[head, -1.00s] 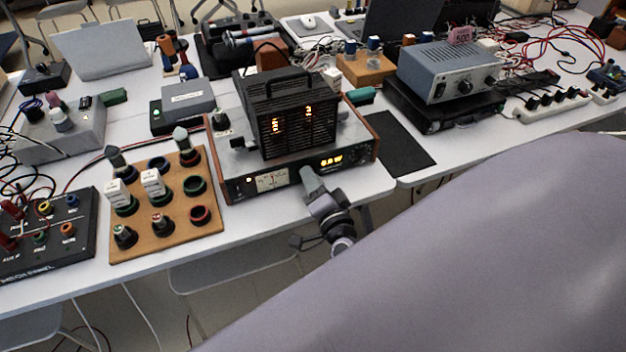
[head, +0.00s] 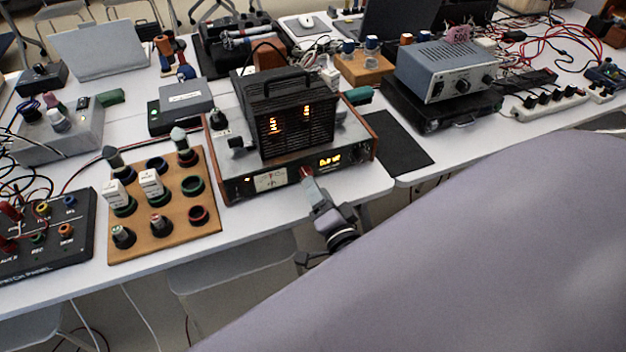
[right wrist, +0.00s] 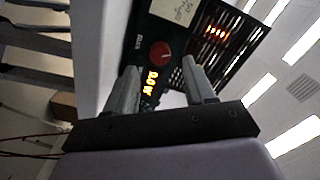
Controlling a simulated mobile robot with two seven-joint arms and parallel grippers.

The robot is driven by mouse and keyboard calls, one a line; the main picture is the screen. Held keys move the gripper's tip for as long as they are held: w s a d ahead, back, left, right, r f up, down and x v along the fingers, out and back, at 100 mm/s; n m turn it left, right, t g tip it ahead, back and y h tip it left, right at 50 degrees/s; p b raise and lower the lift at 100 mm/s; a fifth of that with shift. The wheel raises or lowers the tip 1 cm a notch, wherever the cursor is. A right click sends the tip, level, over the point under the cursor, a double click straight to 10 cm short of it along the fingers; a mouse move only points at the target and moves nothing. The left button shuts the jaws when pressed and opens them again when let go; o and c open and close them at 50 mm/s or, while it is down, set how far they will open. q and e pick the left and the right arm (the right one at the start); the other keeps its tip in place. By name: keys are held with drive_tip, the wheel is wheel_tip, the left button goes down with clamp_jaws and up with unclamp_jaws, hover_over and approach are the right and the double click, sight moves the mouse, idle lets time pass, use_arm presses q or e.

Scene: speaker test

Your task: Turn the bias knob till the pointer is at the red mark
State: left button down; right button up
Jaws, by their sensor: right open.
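The amplifier (head: 350,170) stands at the table's front edge, its dark front panel facing me. A red round bias knob (head: 305,172) sits on the panel, between a cream meter (head: 270,181) and a lit orange display (head: 329,162). In the right wrist view the knob (right wrist: 161,51) lies just beyond and between the fingertips. My right gripper (head: 311,188) is open, in front of the panel; its two fingers (right wrist: 159,68) are apart with nothing between them. The meter's pointer and red mark are too small to read. My left gripper is not in view.
A black vented box (head: 290,125) with glowing digits stands on the amplifier. A wooden board with several knobs (head: 212,222) lies to the left. A black mat (head: 400,150) and a blue-grey power supply (head: 425,85) are to the right.

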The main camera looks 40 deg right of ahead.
drive_tip(key=v, duration=0.3)
drive_tip(key=shift+s, duration=0.1)
idle(0.5)
drive_tip(key=s+a+f+n+g+y, duration=0.6)
drive_tip(key=s+n, duration=0.5)
drive_tip(key=n, duration=0.6)
drive_tip(key=shift+a+f+g, duration=0.6)
drive_tip(key=shift+a+f, duration=0.4)
drive_tip(key=shift+f, duration=0.1)
idle(0.7)
